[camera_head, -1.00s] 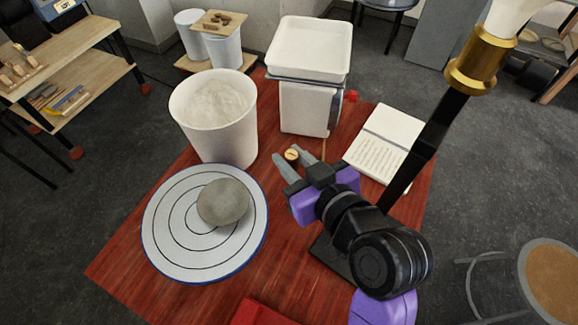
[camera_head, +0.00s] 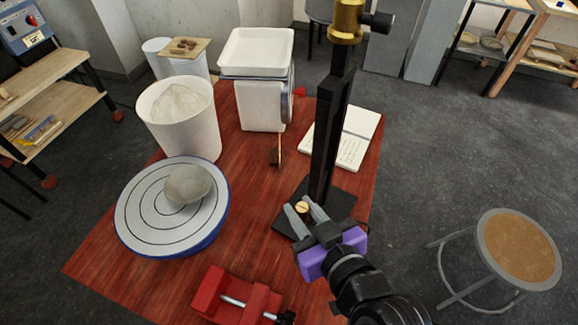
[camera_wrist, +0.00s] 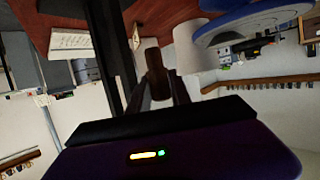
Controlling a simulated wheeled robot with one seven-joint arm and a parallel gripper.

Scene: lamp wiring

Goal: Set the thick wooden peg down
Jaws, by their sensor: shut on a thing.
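My gripper (camera_head: 304,210) is shut on the thick wooden peg (camera_head: 302,207). The peg's pale round end shows between the two grey fingers, beside the black post in the head view. In the wrist view, the peg (camera_wrist: 153,58) is a brown cylinder between the fingertips, with the red table behind it. The gripper seems to be above the black base plate (camera_head: 341,207) of the post. I cannot tell whether the peg touches anything below.
A black post (camera_head: 325,150) with a brass fitting stands close by. A red vise (camera_head: 225,298) is at the front. A banding wheel (camera_head: 150,220) with a grey lump, a white bucket (camera_head: 185,135), a scale (camera_head: 262,105) and an open book (camera_head: 352,145) surround clear red tabletop (camera_head: 245,205).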

